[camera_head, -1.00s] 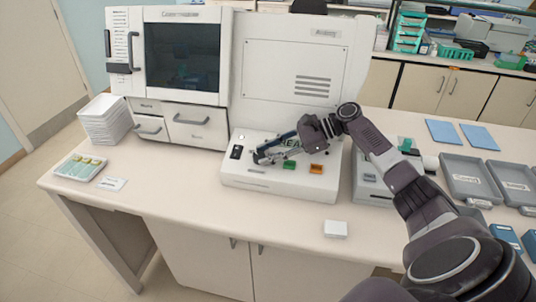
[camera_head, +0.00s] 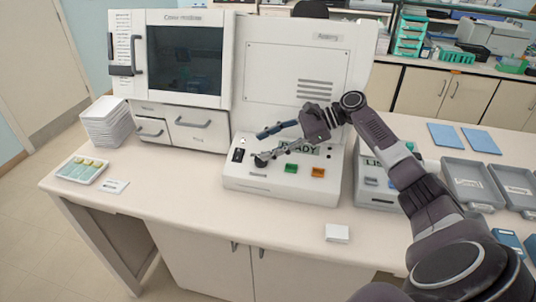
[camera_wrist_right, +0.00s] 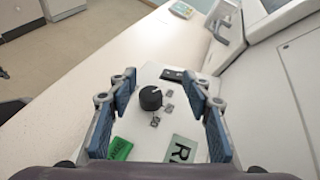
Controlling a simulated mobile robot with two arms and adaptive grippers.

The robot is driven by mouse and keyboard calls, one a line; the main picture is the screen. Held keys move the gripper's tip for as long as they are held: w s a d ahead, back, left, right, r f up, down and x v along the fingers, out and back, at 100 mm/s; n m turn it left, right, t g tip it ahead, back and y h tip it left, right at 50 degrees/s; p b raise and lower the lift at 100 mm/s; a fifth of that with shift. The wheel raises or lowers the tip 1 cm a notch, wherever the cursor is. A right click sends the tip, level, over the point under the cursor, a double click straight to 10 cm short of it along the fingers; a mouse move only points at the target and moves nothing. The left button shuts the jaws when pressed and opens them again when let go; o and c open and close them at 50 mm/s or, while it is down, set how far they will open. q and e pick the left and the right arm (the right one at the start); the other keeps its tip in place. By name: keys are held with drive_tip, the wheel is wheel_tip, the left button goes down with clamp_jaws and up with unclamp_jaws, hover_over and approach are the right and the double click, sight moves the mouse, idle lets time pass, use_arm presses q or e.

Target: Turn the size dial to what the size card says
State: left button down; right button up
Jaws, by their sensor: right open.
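The size dial (camera_wrist_right: 150,97) is a round black knob with a pale pointer mark, on the white panel of the machine's base unit. Small grey marks lie beside it. In the head view the dial (camera_head: 260,161) is at the panel's left part. My right gripper (camera_head: 264,146) is open and empty, its blue-padded fingers above the panel. In the right wrist view the dial lies between the fingers (camera_wrist_right: 165,98), apart from both. A small card (camera_head: 113,186) lies by the slide tray; its print is too small to read. My left gripper is out of view.
The panel also has a green button (camera_head: 291,168), an orange button (camera_head: 317,172), a black switch (camera_head: 238,155) and a READY display (camera_head: 300,148). The slide tray (camera_head: 82,171) and a white stack (camera_head: 107,123) stand left. A small white block (camera_head: 337,232) lies in front.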

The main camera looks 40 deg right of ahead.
sight(267, 163)
wheel_tip(267, 163, up, 6)
drive_tip(key=shift+f, duration=0.25)
idle(0.5)
